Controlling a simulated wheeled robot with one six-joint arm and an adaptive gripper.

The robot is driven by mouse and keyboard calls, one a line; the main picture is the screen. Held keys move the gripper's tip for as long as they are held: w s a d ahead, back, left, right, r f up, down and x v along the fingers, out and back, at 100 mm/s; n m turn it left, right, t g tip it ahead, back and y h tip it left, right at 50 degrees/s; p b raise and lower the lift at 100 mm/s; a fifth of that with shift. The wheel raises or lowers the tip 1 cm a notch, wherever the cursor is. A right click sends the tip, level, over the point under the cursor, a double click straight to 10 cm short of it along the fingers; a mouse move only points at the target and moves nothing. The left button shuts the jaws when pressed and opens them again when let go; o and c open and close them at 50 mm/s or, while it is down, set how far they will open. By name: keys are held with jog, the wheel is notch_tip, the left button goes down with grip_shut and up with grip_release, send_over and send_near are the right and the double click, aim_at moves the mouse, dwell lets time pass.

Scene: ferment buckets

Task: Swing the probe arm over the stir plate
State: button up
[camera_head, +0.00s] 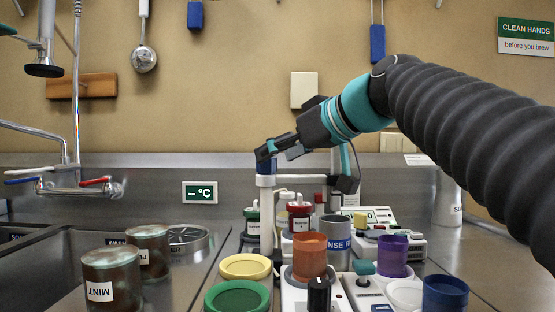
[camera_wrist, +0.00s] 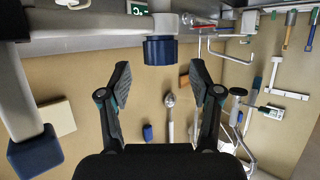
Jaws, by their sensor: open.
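The probe arm (camera_head: 292,179) is a pale horizontal bar at the back of the counter, joined to an upright post on its right. A blue cap (camera_head: 266,167) tops its left end, and a pale tube (camera_head: 267,215) hangs below it. My gripper (camera_head: 277,150) is open at the blue cap. In the wrist view the cap (camera_wrist: 159,50) lies between and slightly beyond the fingertips (camera_wrist: 159,72), with gaps on both sides. What looks like the stir plate (camera_head: 290,297) is a white unit front centre, with a black knob and an orange beaker (camera_head: 309,250).
A yellow lid (camera_head: 245,267) and a green lid (camera_head: 237,297) lie left of the stir plate. Red- and green-lidded jars stand behind. A purple cup (camera_head: 392,255) and blue cup (camera_head: 444,294) are to the right. Brown jars (camera_head: 112,280) stand by the sink at left.

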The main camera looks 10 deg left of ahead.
jog(key=shift+x, duration=2.05)
jog(key=shift+s, duration=0.1)
grip_shut()
